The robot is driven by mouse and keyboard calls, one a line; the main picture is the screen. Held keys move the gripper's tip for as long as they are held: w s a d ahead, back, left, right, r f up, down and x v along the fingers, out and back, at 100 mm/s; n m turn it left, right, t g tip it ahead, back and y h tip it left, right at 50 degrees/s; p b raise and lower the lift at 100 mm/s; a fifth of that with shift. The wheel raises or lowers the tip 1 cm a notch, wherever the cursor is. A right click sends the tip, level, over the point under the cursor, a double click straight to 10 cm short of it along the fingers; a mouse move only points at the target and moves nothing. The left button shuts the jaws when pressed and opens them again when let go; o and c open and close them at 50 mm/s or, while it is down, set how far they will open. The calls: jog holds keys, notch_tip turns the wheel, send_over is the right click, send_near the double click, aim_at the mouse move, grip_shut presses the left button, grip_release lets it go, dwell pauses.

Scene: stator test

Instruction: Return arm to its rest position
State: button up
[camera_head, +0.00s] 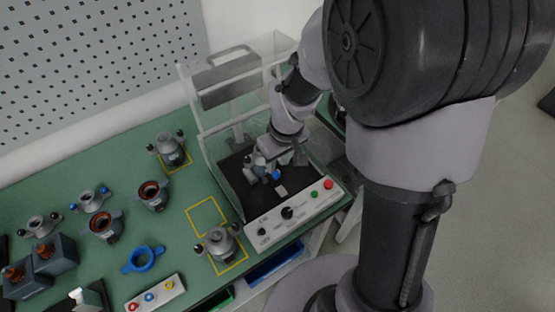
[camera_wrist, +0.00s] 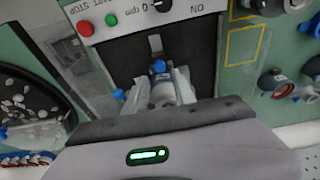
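My gripper (camera_wrist: 162,86) is inside the test station (camera_head: 241,191), low over its black bed. Its two pale fingers stand on either side of a grey metal part with blue knobs (camera_wrist: 163,94), which sits on the bed. The same part (camera_head: 262,168) shows beneath my gripper in the head view, partly hidden by it. I cannot tell whether the fingers press on the part or stand clear of it. My arm reaches in from the right, above the station's front panel (camera_head: 296,213).
The station's clear walls and raised handled lid (camera_head: 226,77) stand close around my arm. On the green table (camera_head: 186,238) are several grey motor parts, a blue ring (camera_head: 143,259) and a button box (camera_head: 156,294). A perforated wall panel (camera_head: 90,60) is behind.

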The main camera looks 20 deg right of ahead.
jog(key=shift+f, duration=0.1)
jog(key=s+a+r+m+t+y+b, duration=0.1)
jog(key=s+r+m, duration=0.7)
jog(key=s+r, duration=0.8)
jog(key=a+t+b, duration=0.1)
jog(key=t, duration=0.1)
jog(key=shift+s+a+r+t, duration=0.15)
jog(key=shift+a+r+t, duration=0.1)
jog(key=shift+a+t, duration=0.15)
